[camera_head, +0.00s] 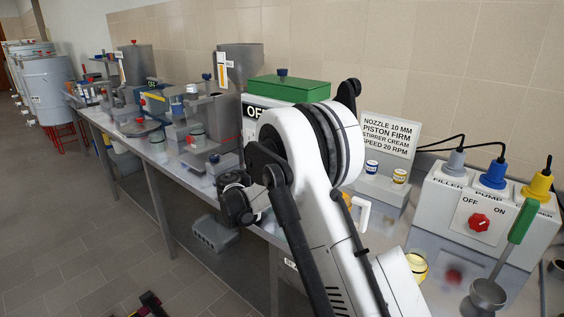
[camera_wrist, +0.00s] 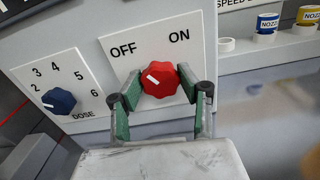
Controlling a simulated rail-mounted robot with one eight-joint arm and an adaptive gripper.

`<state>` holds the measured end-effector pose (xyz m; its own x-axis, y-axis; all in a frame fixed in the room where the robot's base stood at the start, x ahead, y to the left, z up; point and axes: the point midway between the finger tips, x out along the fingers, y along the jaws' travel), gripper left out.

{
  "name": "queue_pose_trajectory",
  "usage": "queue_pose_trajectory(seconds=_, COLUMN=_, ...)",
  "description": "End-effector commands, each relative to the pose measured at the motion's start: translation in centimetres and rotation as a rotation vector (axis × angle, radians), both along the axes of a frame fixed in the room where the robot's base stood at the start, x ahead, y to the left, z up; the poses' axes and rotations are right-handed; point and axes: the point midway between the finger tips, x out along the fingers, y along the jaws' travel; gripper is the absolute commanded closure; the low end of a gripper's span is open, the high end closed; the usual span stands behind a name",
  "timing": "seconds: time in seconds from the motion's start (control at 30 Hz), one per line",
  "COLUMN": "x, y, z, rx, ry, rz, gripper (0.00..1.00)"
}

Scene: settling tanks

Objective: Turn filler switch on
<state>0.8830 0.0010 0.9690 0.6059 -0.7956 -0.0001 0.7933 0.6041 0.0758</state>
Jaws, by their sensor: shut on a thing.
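A red filler switch knob (camera_wrist: 160,84) sits on a white plate marked OFF at left and ON at right in the wrist view. Its white pointer mark is on the upper left side, toward OFF. My gripper (camera_wrist: 161,92) has its green-padded fingers on either side of the knob and is shut on it. In the head view the filler's white panel (camera_head: 252,112) shows only partly, with part of the OFF label. My white arm hides the knob and the fingertips there.
A blue dose dial (camera_wrist: 58,101) sits left of the knob. In the head view another box with a red OFF/ON knob (camera_head: 479,222) stands at right, with plugs on top and a green-handled ladle (camera_head: 520,224) in front. Nozzle jars (camera_head: 399,177) stand below a sign.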

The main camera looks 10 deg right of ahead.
Motion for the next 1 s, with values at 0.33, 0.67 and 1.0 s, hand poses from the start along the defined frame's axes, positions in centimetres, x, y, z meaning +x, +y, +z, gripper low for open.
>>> queue_pose_trajectory(seconds=0.33, x=-0.06, y=-0.03, z=-0.16, rx=0.103, ry=-0.135, rz=0.0, gripper=0.91)
queue_pose_trajectory(seconds=0.67, x=-0.15, y=-0.09, z=-0.23, rx=0.288, ry=-0.378, rz=0.0, gripper=0.91)
queue_pose_trajectory(seconds=1.0, x=-0.23, y=-0.15, z=-0.26, rx=0.483, ry=-0.634, rz=0.0, gripper=0.91)
